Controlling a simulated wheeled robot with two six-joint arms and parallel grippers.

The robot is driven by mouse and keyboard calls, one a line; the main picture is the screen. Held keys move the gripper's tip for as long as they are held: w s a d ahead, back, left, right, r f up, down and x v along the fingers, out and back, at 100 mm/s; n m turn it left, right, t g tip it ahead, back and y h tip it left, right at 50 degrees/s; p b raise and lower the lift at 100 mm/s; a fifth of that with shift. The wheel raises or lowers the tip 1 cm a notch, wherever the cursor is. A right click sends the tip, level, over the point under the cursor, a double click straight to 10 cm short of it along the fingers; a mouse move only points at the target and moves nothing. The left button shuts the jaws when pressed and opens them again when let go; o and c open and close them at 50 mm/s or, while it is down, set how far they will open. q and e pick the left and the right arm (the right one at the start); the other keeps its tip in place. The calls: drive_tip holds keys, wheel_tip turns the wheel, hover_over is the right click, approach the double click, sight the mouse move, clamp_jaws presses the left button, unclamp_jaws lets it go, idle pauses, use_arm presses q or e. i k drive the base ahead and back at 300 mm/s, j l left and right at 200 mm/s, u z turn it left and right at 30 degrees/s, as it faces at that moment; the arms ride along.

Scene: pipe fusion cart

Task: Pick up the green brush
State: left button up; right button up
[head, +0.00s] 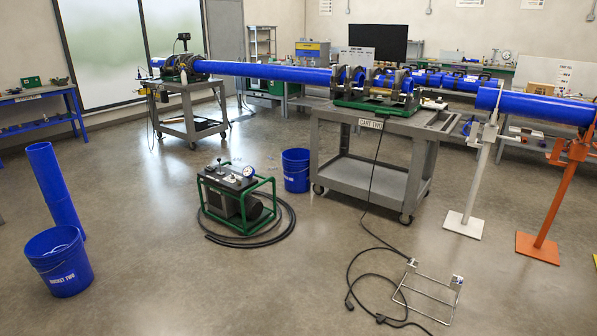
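I cannot make out a green brush for certain in the head view. A small green object (31,82) lies on the blue-legged bench at the far left, too small to identify. Small items on the carts and back benches are also too small to tell apart. Neither of my grippers is in view.
Cart two (330,150) holds a fusion machine (375,88) with a long blue pipe (265,70). A green-framed pump unit (238,198), blue bucket (296,172), bucket two (60,262) and a wire stand (428,292) with a cable stand on the floor.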

sight(384, 114)
drive_tip(key=i+j, duration=0.2)
drive_tip(key=i, duration=0.65)
drive_tip(key=i+j+u, duration=0.1)
drive_tip(key=i, duration=0.8)
drive_tip(key=i+j, duration=0.15)
drive_tip(key=i, duration=0.7)
drive_tip(key=i+z, duration=0.2)
drive_tip(key=i, duration=0.45)
drive_tip(key=i+z, duration=0.15)
drive_tip(key=i, duration=0.5)
drive_tip(key=i+j+z, duration=0.2)
drive_tip(key=i, duration=0.5)
